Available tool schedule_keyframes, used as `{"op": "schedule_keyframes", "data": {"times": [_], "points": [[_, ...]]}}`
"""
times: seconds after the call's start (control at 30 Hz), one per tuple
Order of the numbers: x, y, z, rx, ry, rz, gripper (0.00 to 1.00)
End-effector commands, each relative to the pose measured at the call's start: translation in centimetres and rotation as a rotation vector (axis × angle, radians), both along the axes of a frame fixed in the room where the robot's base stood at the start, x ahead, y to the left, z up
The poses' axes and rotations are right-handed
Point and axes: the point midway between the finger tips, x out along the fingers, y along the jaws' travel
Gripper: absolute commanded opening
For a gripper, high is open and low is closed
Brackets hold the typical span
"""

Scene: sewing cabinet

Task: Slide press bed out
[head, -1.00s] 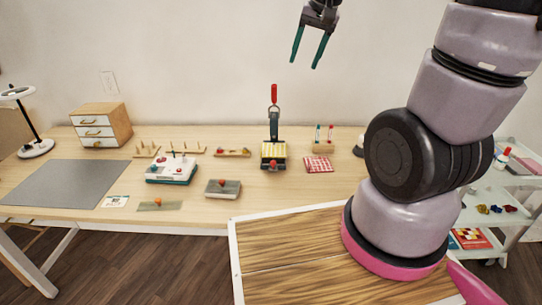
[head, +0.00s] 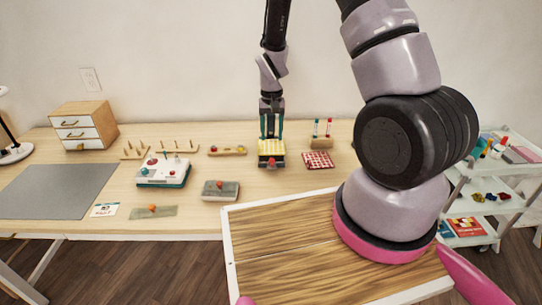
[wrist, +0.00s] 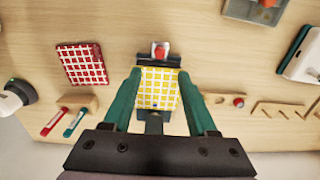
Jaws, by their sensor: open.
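The press stands at the back middle of the table. Its bed (head: 271,160) carries a yellow-and-white checked cloth and has a red knob (head: 271,164) at its front edge. In the wrist view the checked bed (wrist: 158,88) lies between my fingers, with the red knob (wrist: 160,52) beyond the fingertips' line. My gripper (head: 271,135) points down over the press, open and empty. In the wrist view its green fingers (wrist: 159,80) stand on either side of the bed; I cannot tell whether they touch it. The upper part of the press is hidden behind my gripper in the head view.
A red checked cloth (head: 318,160) and a marker holder (head: 321,142) stand right of the press. A wooden piece with knobs (head: 227,150) is on its left. Table in front of the press is clear.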

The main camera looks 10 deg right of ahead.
Motion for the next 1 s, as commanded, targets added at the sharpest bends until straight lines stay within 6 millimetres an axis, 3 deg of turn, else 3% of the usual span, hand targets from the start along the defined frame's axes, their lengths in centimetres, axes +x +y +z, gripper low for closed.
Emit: {"op": "schedule_keyframes", "data": {"times": [0.3, 0.5, 0.93, 0.97, 1.0], "points": [[-0.1, -0.1, -5.9, 0.000, 0.004, -0.001, 0.58], [-0.1, 0.0, -8.7, 0.000, 0.002, 0.000, 0.58], [0.0, 0.0, -9.8, 0.001, 0.000, 0.000, 0.58], [0.0, 0.0, -9.8, 0.001, 0.000, 0.000, 0.51], [0.0, 0.0, -9.8, 0.001, 0.000, 0.000, 0.35]]}}
